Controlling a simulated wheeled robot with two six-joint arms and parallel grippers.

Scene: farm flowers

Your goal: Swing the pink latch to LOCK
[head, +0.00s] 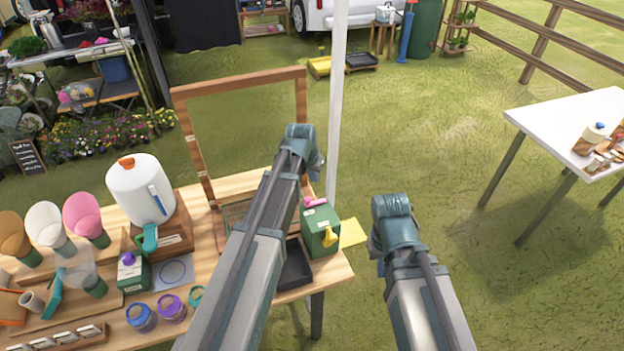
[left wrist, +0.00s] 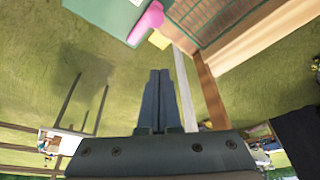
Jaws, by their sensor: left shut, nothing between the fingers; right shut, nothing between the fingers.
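The pink latch (head: 315,202) lies on the top of a green box (head: 318,232) at the table's right end. In the left wrist view, the pink latch (left wrist: 147,22) shows as a rounded bar at the edge of the green box (left wrist: 108,14). My left gripper (left wrist: 160,72) is shut and empty, its fingertips apart from the latch. In the head view my left arm hides that gripper. My right arm shows right of the table, but its gripper fingers do not show. No LOCK mark is readable.
A wooden frame (head: 180,93) stands upright behind the box. A black tray (head: 296,268) lies left of the box, close to my left arm. A yellow piece (head: 352,232) juts out at the table's right edge. A pale pole (head: 337,110) rises behind.

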